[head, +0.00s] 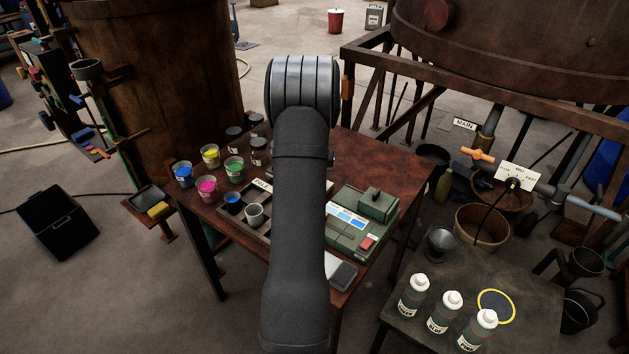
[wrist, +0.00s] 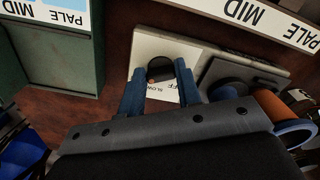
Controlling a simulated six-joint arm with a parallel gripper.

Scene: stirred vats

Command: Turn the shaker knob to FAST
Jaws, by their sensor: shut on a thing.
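The shaker knob (wrist: 160,68) is a small dark round knob on a white panel (wrist: 150,45) in the wrist view. My gripper (wrist: 159,75) has its two blue fingers on either side of the knob and is shut on it. The letters SLOW and part of OFF show on the panel between the fingers, upside down. I see no FAST mark, and I cannot tell which mark the knob points to. In the head view my own arm covers the gripper, the knob and the panel.
A green box (head: 350,236) with a colour card stands on the brown table, right of my arm. A tray (head: 231,208) with cups lies left of it; cups also show close beside my gripper in the wrist view. Paint jars (head: 210,157) stand behind. White-capped bottles (head: 437,313) stand front right.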

